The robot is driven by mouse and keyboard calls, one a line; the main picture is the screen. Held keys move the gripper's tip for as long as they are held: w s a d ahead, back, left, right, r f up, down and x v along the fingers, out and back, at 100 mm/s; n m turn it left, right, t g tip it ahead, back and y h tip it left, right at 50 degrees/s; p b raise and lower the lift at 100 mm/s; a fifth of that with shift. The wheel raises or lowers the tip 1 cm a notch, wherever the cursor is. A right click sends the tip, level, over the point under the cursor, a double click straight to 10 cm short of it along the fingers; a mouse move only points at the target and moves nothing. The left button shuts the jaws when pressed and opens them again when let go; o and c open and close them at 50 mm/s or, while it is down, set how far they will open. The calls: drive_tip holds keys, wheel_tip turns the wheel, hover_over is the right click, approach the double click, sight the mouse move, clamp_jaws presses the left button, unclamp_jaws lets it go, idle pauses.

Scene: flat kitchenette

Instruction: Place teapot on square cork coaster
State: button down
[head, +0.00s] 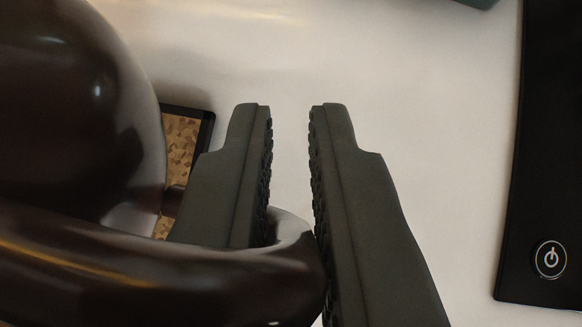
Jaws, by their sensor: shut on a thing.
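The teapot (70,110) is dark brown and glossy, and its round body fills the left side of the view. Its thick curved handle (150,270) sweeps along the bottom left to my gripper (291,115). The gripper's two dark ridged fingers are shut on the handle low in the view; their tips extend past it with a gap between them. The square cork coaster (183,140), mottled tan with a dark rim, shows partly behind the teapot and left finger. Most of it is hidden, so I cannot tell whether the teapot touches it.
A black panel with a power symbol (550,260) lies along the right edge. A dark green thing (478,3) is cut off at the top right. The pale counter (440,130) between the fingers and the panel is clear.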

drive_tip(key=shift+f, duration=1.45)
drive_tip(key=shift+f, duration=0.1)
drive_tip(key=c, duration=1.5)
unclamp_jaws()
drive_tip(key=shift+f, duration=0.1)
drive_tip(key=shift+s+r, duration=0.2)
drive_tip(key=shift+r, duration=0.15)
drive_tip(key=d+v, duration=0.1)
drive_tip(key=v, duration=1)
drive_tip(key=shift+s+a+r, duration=0.15)
drive_tip(key=shift+a+r, duration=0.05)
drive_tip(key=shift+a, duration=0.3)
